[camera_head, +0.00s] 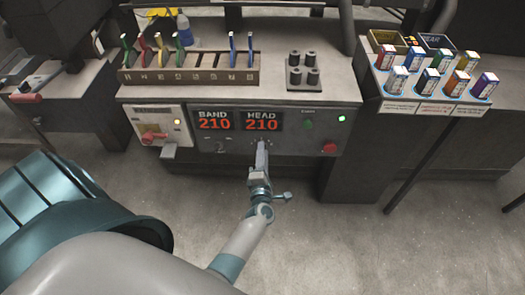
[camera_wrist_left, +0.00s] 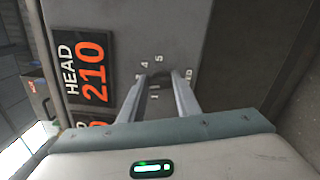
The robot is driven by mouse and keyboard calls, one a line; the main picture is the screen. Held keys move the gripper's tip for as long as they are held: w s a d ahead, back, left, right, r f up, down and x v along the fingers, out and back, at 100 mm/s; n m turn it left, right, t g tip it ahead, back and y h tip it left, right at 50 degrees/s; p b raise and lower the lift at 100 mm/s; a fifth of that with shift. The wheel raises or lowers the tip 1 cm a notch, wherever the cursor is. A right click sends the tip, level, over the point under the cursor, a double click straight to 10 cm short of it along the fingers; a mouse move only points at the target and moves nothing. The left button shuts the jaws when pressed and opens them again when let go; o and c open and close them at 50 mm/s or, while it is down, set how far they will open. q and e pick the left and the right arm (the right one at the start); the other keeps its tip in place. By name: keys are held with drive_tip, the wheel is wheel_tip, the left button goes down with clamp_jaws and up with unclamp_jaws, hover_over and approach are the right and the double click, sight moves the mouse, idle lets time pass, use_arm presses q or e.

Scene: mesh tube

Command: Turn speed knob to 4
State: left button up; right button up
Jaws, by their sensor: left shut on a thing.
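The speed knob (camera_wrist_left: 161,79) shows as a small dark shape between my left fingertips in the left wrist view, with dial marks 5, 4 and 1 around it. Its pointer direction is too small to tell. In the head view the knob is hidden behind my left gripper (camera_head: 262,146), which reaches the front panel (camera_head: 290,142) just below the HEAD display (camera_head: 262,121). In the left wrist view the gripper (camera_wrist_left: 162,84) has its fingers on both sides of the knob, shut on it. My right gripper is not in view.
The BAND display (camera_head: 214,121) and HEAD display both read 210. A red knob (camera_head: 153,138) is on the left box, and a red button (camera_head: 329,148) and green light (camera_head: 341,118) are at the panel's right. A tool rack (camera_head: 190,77) stands on top. The floor in front is clear.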

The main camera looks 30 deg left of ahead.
use_arm(q)
drive_tip(key=m+p, duration=0.1)
drive_tip(key=m, duration=0.2)
drive_tip(key=m+p, duration=0.1)
drive_tip(key=m, duration=0.3)
drive_tip(key=m+p, duration=0.1)
drive_tip(key=m, duration=0.2)
drive_tip(key=shift+f+m+p, duration=0.25)
drive_tip(key=shift+m+p, duration=0.05)
drive_tip(key=shift+p, duration=0.05)
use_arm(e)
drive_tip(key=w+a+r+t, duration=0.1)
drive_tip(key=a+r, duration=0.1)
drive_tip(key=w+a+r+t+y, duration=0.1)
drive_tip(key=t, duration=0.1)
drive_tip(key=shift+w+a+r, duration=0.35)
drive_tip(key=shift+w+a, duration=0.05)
use_arm(q)
drive_tip(key=o, duration=1)
drive_tip(key=shift+o, duration=0.2)
drive_tip(key=shift+s, duration=0.1)
